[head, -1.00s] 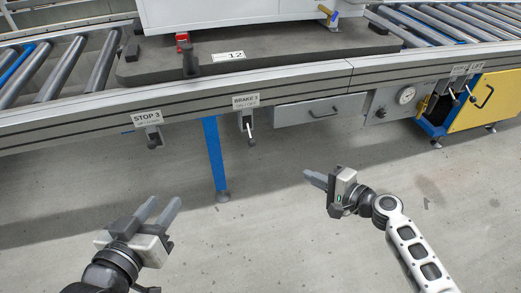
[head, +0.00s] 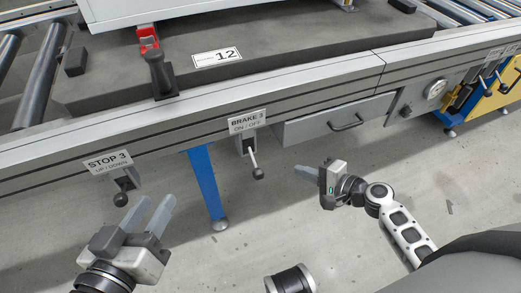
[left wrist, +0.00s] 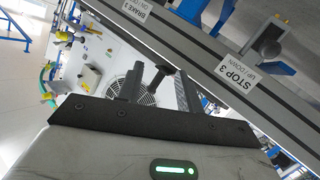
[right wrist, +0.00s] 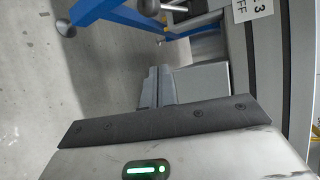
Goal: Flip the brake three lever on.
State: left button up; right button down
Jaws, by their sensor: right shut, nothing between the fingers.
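The brake three lever (head: 252,157) hangs below the BRAKE 3 ON / OFF label (head: 247,122) on the conveyor's front rail. Its dark round knob points down and slightly right. The label's edge also shows at the top of the right wrist view (right wrist: 251,9). My right gripper (head: 298,170) is shut and empty, its fingertips a little right of the knob and apart from it in the head view. My left gripper (head: 158,212) is open and empty, below and right of the STOP 3 lever (head: 122,190).
A grey drawer (head: 335,122) is right of the brake lever, with a gauge (head: 436,88) beyond it. A blue leg (head: 206,185) stands left of the lever. A dark pallet (head: 275,55) lies on the conveyor above. The floor in front is clear.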

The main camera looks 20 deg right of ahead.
aim_at(255, 165)
pick_arm(q)
jog(key=shift+s+d+b, duration=0.15)
jog(key=shift+b, duration=0.45)
pick_arm(e)
jog(key=w+a+f, duration=0.2)
jog(key=w+a, duration=0.3)
jog(key=a, duration=0.2)
jog(key=shift+a, duration=0.25)
pick_arm(q)
jog(key=shift+r, duration=0.15)
